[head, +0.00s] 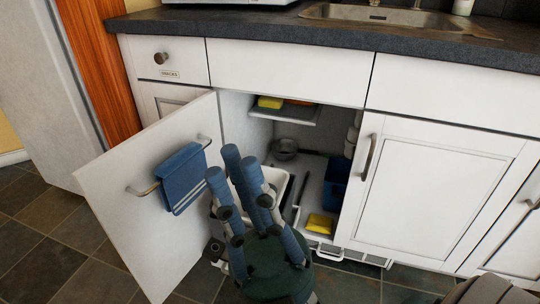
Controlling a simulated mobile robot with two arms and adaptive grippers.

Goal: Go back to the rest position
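My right gripper (233,165) is in the lower middle of the head view, in front of the open cupboard under the sink. Its blue fingers point up and away, toward the cupboard opening. The fingers are straight with gaps between them, and nothing shows in their grasp. They hide part of the cupboard's inside and a white bin (279,183). My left gripper is not in view.
An open cupboard door (105,182) with a blue towel (182,178) on its bar stands left of the gripper. Inside are a yellow item (320,224), a blue container (336,182) and a metal pot (285,148). The worktop (240,27) overhangs above.

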